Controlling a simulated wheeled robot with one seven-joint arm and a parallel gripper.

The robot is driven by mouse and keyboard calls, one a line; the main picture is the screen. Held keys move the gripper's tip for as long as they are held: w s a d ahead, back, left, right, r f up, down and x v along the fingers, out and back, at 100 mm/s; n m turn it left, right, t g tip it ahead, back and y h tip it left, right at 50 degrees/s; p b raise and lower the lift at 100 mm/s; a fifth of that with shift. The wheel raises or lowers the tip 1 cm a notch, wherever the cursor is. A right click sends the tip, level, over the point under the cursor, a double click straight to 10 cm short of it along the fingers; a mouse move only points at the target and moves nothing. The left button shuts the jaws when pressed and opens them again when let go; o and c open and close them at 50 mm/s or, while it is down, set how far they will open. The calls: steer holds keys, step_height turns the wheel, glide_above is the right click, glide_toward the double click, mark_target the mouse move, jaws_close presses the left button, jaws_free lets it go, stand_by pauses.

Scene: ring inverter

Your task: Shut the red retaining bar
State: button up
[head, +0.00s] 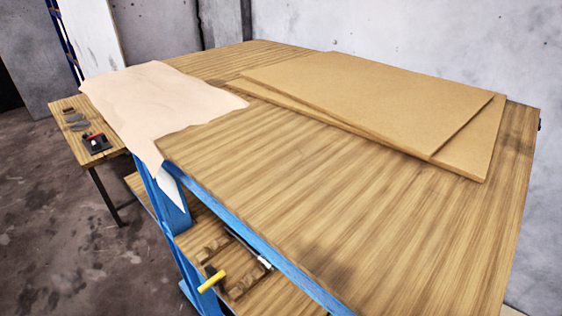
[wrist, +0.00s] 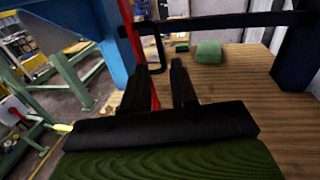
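A thin red bar (wrist: 129,28) runs down from the top of the wrist view, close to my gripper's left finger. A red strip also shows between the fingers, and the finger hides part of it. My gripper (wrist: 159,70) has two black fingers standing apart, with a gap between them. I cannot tell whether a finger touches the red bar. A dark frame with a crossbar (wrist: 230,20) and a thick post stands beyond the fingers. In the head view, a small black device with a red part (head: 94,139) sits on the small side table; my gripper is not seen there.
A green block (wrist: 208,53) lies on the wooden surface (wrist: 240,85) beyond the fingers. A green patterned surface (wrist: 170,160) fills the bottom. The head view shows a large workbench (head: 290,165) with stacked boards (head: 370,95) and a paper sheet (head: 150,100).

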steer(key=x, duration=0.9)
steer(key=shift+a, duration=0.1)
jaws_close()
